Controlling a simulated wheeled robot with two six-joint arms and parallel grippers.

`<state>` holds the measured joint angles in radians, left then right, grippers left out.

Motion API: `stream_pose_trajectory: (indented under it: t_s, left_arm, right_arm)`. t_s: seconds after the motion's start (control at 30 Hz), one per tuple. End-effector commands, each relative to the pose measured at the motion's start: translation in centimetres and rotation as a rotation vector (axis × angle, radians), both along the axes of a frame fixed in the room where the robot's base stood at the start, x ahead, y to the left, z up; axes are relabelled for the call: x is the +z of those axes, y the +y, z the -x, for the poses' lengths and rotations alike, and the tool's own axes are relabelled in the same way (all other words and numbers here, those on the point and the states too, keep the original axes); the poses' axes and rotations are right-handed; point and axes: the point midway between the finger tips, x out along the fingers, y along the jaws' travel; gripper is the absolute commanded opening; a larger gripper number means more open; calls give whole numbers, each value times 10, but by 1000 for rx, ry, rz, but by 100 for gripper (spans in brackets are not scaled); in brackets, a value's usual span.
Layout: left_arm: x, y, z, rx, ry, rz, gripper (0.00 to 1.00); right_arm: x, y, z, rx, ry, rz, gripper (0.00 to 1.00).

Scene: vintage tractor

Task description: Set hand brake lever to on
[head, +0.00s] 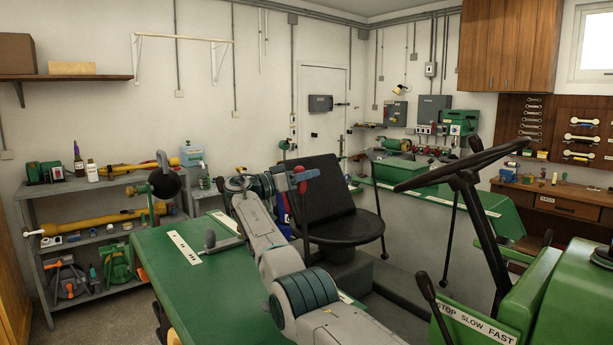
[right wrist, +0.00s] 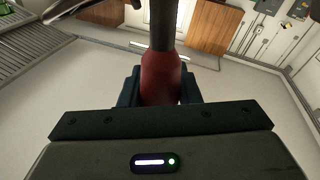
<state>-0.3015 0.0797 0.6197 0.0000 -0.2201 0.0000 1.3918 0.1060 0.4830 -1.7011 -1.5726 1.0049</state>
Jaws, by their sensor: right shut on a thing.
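My right gripper (head: 303,176) is at the end of the grey arm that crosses the middle of the head view. It is to the left of the black seat. It is shut on a red grip (head: 301,187), which looks like the hand brake lever's. In the right wrist view the red grip (right wrist: 160,80) stands between the jaws (right wrist: 160,92), with a dark rod continuing from it. The lever's lower part and pivot are hidden behind my arm in the head view. I cannot tell which setting the lever is at. My left gripper is not in view.
The green fender (head: 185,290) carries a small grey lever (head: 210,240) and white labels too small to read. The black seat (head: 332,205) is right of the gripper. The steering wheel (head: 470,163) and a throttle plate (head: 475,325) are farther right. Shelves (head: 100,192) stand at left.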

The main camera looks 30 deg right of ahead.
Motion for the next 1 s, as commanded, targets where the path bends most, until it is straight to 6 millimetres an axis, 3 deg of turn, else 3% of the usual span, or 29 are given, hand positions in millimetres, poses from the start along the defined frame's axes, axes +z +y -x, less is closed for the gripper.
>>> stream_pose_trajectory:
  t_s: [0.17, 0.2, 0.3, 0.67, 0.77, 1.0]
  left_arm:
    - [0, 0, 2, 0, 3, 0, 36]
    - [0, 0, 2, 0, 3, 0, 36]
    - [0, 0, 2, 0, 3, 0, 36]
    - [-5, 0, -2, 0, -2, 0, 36]
    - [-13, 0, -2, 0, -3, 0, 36]
    - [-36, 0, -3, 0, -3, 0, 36]
  right_arm:
    - [-1, 0, 0, -2, 4, -1, 0]
    - [-1, 0, 0, -2, 4, -1, 36]
    - [-1, 0, 0, -2, 3, -1, 52]
    - [-3, 6, -1, 0, 1, -1, 52]
    - [-7, 19, -3, 3, 1, -1, 52]
    - [-14, 71, -11, 3, 3, -2, 52]
